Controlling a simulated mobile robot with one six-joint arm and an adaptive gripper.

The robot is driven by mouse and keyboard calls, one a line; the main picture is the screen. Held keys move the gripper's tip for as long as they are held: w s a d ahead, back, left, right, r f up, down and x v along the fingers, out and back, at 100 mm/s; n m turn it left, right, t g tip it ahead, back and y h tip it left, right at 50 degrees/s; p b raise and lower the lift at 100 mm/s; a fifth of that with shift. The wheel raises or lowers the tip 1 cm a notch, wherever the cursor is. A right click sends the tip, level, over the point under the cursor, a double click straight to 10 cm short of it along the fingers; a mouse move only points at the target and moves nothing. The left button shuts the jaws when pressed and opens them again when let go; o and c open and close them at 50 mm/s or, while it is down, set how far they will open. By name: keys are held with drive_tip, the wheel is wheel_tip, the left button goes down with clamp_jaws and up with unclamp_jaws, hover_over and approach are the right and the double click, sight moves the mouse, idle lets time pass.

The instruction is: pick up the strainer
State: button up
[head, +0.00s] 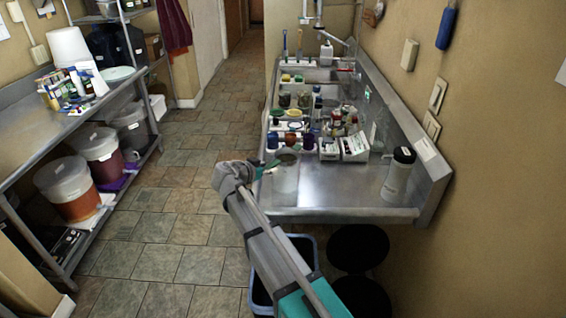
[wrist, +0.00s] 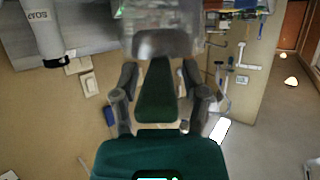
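I cannot pick out the strainer with certainty in either view. My gripper (head: 266,168) is over the near left part of the steel counter. It is beside a pale, see-through cylindrical vessel (head: 287,180). In the wrist view my gripper (wrist: 160,68) has its two grey fingers spread apart, with no clear hold on anything. A see-through vessel (wrist: 160,14) shows beyond the fingertips, with a grey rounded shape (wrist: 160,43) in front of it. I cannot tell whether the fingers touch either one.
A white bottle with a black cap (head: 397,178) stands at the counter's right. Jars and small boxes (head: 354,147) crowd the counter farther back. A blue-rimmed bin (head: 262,296) and black round stools (head: 357,247) are below. The tiled floor at left is clear.

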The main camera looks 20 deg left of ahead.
clamp_jaws()
drive_tip(key=shift+r+p, duration=1.3)
drive_tip(key=s+r+p, duration=1)
drive_tip(key=s, duration=0.4)
drive_tip(key=shift+d+r, duration=0.2)
drive_tip(key=shift+d, duration=0.05)
drive_tip(key=shift+f, duration=0.1)
